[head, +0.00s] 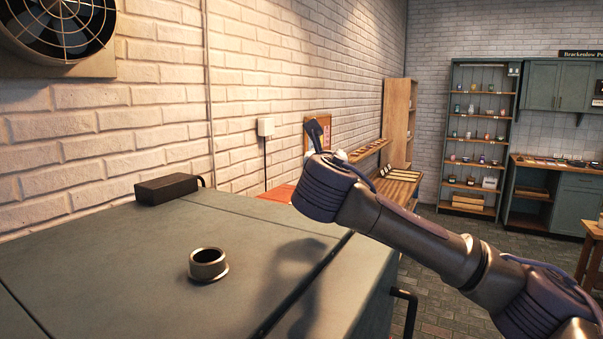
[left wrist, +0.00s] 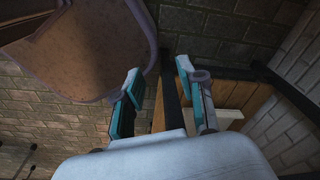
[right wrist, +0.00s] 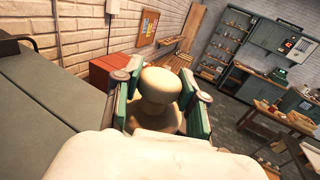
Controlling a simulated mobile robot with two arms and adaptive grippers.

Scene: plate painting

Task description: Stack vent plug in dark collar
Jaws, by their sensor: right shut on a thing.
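The dark collar (head: 208,267), a short ring with an open top, stands upright on the flat grey-green top (head: 130,270) in the head view. The vent plug (right wrist: 157,95) is a beige, knob-like piece with a rounded head and narrower neck. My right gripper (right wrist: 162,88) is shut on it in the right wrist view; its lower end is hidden. In the head view my right arm's wrist hides the plug, and stands above the far right part of the top, well apart from the collar. My left gripper (left wrist: 158,92) is open and empty, seen only in the left wrist view.
A dark box-shaped block (head: 167,189) lies at the back of the top by the brick wall. A dark seam crosses the top right of the collar. A handle (head: 405,308) juts out at the right edge. The surface around the collar is clear.

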